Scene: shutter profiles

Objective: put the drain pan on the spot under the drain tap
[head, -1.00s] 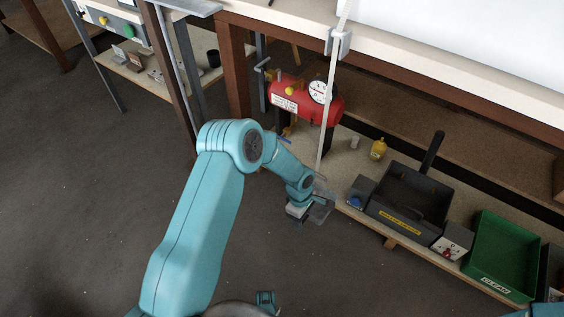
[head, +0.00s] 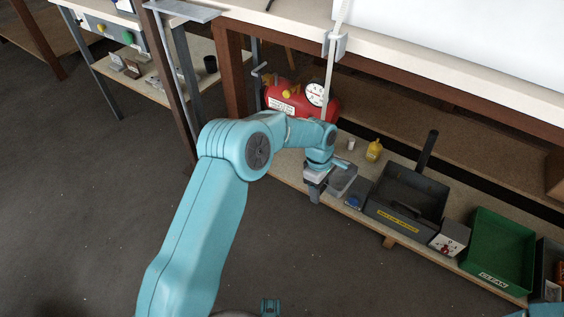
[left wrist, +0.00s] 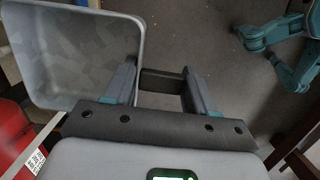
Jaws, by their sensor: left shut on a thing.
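On the low shelf stand a yellow bottle (head: 374,151), a small pale cup (head: 351,144), a black toolbox (head: 402,215) and a green bin (head: 502,252). A pale upright rod (head: 329,80) hangs before the tank.

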